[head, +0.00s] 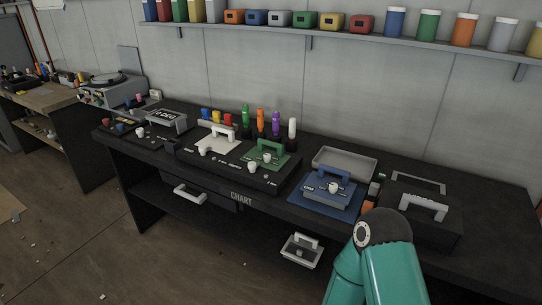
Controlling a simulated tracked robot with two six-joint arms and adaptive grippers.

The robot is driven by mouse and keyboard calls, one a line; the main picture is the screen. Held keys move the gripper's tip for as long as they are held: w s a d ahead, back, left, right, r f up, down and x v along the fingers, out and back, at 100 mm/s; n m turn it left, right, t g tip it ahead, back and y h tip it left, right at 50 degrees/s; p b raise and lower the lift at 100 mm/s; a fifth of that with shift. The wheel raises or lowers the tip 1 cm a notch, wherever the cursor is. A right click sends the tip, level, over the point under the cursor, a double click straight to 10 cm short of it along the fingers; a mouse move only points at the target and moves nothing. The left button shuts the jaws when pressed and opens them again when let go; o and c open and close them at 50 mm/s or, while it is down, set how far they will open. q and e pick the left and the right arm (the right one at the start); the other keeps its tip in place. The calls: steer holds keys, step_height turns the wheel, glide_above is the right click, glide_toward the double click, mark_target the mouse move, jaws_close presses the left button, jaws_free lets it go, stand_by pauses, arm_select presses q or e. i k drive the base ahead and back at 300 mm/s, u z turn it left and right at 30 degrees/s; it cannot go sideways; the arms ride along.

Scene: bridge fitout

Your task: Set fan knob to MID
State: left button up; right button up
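Several pale knobs stand on the dark bench, and their labels are too small to read, so I cannot tell which is the fan knob or where it points. One knob (203,151) is by the white panel (217,139). Another knob (333,188) is on the blue panel (314,196), and one more knob (140,132) is at the bench's left end. A teal arm of mine rises at the bottom right; no gripper fingers show. My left gripper is out of view.
The bench (480,206) has a grey tray (344,163) and a dark box with a pale handle (424,206). Coloured upright handles (261,121) stand behind the panels. A drawer marked CHART (241,197) is below. A shelf (310,35) with jars runs above.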

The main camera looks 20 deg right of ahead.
mark_target(266, 157)
steer(key=z, duration=0.05)
steer(key=i, duration=1)
steer(key=u, duration=0.05)
